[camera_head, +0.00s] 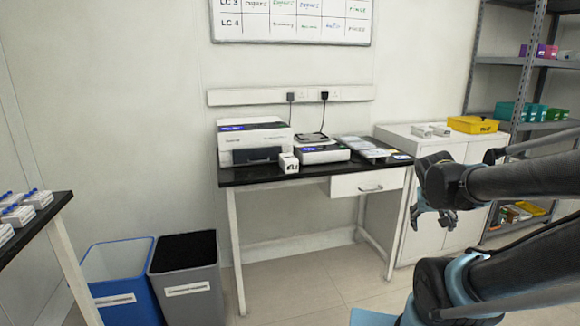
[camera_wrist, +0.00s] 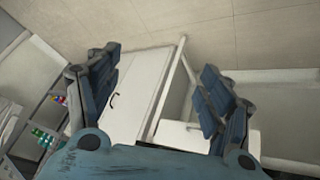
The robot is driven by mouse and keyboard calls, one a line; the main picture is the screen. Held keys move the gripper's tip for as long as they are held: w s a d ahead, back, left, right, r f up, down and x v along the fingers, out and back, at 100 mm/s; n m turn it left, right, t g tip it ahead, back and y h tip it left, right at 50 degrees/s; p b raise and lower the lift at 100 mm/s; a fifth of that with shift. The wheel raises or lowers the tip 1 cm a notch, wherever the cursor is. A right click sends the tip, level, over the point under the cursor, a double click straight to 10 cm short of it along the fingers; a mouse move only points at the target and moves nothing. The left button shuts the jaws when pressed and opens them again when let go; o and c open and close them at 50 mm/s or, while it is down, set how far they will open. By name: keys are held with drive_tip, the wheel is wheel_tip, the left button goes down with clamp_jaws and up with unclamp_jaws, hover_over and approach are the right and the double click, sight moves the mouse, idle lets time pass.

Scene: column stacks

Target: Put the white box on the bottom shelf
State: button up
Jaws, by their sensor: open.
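A small white box (camera_head: 288,162) with dark markings stands upright on the front edge of the black-topped desk (camera_head: 262,177), before the printer. Other small white boxes (camera_head: 421,131) lie on the white cabinet. The grey shelf rack stands at the far right; its bottom shelf (camera_head: 511,229) holds a yellow bin and small items, partly hidden by my arm. My gripper (camera_head: 433,218) is open and empty, pointing down in front of the cabinet, right of the desk and away from the small box. In the wrist view its spread fingers (camera_wrist: 165,92) have only floor and furniture beyond them.
A printer (camera_head: 255,140), a second device (camera_head: 322,154) and papers (camera_head: 361,147) crowd the desk. Blue (camera_head: 119,287) and grey (camera_head: 186,285) bins stand left of it. A table with white boxes (camera_head: 18,215) is at far left. Floor (camera_head: 300,293) before the desk is clear.

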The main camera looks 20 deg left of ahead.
drive_tip(key=w+a+r+t, duration=0.2)
drive_tip(key=w+a, duration=0.1)
drive_tip(key=w, duration=0.3)
drive_tip(key=w+a+r+t, duration=0.3)
drive_tip(key=w+a, duration=0.1)
drive_tip(key=w, duration=0.3)
drive_tip(key=n+t+y, duration=0.4)
drive_tip(key=n+y, duration=0.3)
drive_tip(key=y, duration=0.5)
approach(289, 157)
drive_tip(key=x, duration=0.4)
drive_tip(key=shift+w+f, duration=0.2)
drive_tip(key=shift+w, duration=0.15)
drive_tip(key=shift+a+x, duration=0.25)
drive_tip(key=shift+x, duration=2.5)
drive_tip(key=shift+s+r, duration=0.1)
drive_tip(key=shift+s, duration=0.1)
drive_tip(key=c, duration=1.4)
drive_tip(key=shift+c, duration=0.2)
